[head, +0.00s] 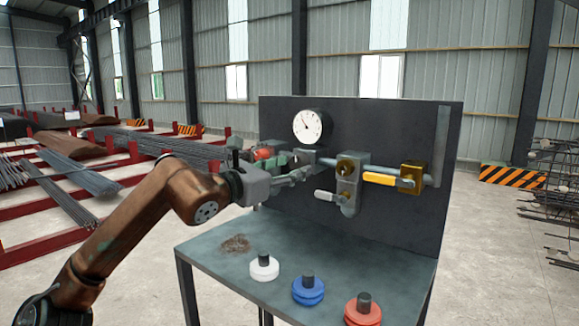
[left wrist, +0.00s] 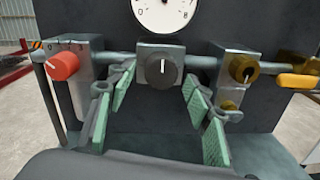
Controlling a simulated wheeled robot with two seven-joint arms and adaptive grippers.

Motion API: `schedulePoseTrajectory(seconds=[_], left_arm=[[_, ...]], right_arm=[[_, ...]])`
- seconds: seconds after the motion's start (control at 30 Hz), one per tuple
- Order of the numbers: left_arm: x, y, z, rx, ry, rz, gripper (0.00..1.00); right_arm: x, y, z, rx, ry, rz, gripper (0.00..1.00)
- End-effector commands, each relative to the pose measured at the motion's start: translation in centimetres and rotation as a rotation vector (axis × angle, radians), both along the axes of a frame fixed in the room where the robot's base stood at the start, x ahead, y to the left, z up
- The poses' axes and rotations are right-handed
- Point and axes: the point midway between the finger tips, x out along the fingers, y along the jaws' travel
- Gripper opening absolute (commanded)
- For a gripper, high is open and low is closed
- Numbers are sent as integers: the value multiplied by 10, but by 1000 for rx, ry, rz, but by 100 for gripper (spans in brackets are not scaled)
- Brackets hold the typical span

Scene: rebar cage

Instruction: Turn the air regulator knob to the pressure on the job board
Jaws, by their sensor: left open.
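A dark round knob (left wrist: 161,68) with an upright white mark sits on a grey block under the pressure gauge, in the left wrist view. The round white gauge (head: 308,126) is on the dark panel; its needle points to the upper left. The left wrist view shows only the dial's lower part (left wrist: 165,12). My left gripper (head: 306,166) is at the panel, in front of the pipe line. In the left wrist view its green-padded fingers (left wrist: 160,90) are spread, one on each side of the dark knob, apparently without touching it. I see no job board.
A red knob (left wrist: 63,66) is left of the dark one. Brass valves, a yellow lever (head: 380,178) and a grey lever (head: 325,195) are on the right. White (head: 264,268), blue (head: 308,291) and red (head: 363,310) discs stand on the bench (head: 225,268).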

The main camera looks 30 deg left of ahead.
Motion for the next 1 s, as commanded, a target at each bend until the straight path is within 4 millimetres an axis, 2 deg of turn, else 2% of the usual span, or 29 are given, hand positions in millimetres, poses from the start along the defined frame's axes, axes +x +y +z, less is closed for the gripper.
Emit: schedulePoseTrajectory(seconds=[0.07,0.3,0.67,1.0], left_arm=[[0,0,0,0,0,0,46],[0,0,0,0,1,0,30],[-1,1,0,0,0,1,5],[0,1,1,135,-10,1,5]], right_arm=[[-4,0,0,0,4,-1,24],[-11,0,-1,-1,15,-3,24],[-11,1,-1,0,15,-3,24],[-10,1,1,1,12,-3,24]])
